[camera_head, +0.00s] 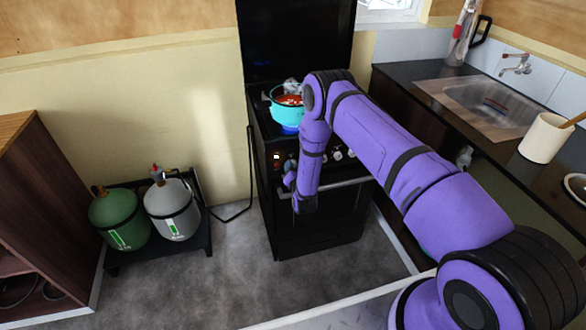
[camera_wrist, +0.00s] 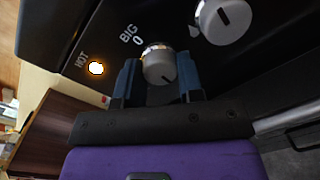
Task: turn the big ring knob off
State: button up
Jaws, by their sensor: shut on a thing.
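The big ring knob (camera_wrist: 158,66) is a round silver knob beside the "BIG 0" label on the black stove front in the wrist view. Its dark pointer line is turned away from the 0, toward the lower right. My gripper (camera_wrist: 158,78) is shut on this knob, with a blue finger on each side. In the head view my gripper (camera_head: 291,178) is at the left part of the stove's front panel, and the knob is hard to make out there. A "HOT" lamp (camera_wrist: 96,68) glows left of the label.
Another silver knob (camera_wrist: 226,20) sits close to the right. A turquoise pot (camera_head: 284,108) stands on the stove (camera_head: 262,215) over a blue glow. A counter with a sink (camera_head: 480,100) is on the right.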

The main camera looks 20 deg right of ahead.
jog(key=shift+a+m, duration=0.1)
jog(key=shift+m, duration=0.2)
jog(key=shift+d+m+y, duration=0.15)
jog(key=shift+m+y, duration=0.35)
jog(key=shift+m, duration=8)
jog(key=shift+d+m+y, duration=0.1)
jog(key=shift+m+y, duration=0.4)
jog(key=shift+m, duration=8)
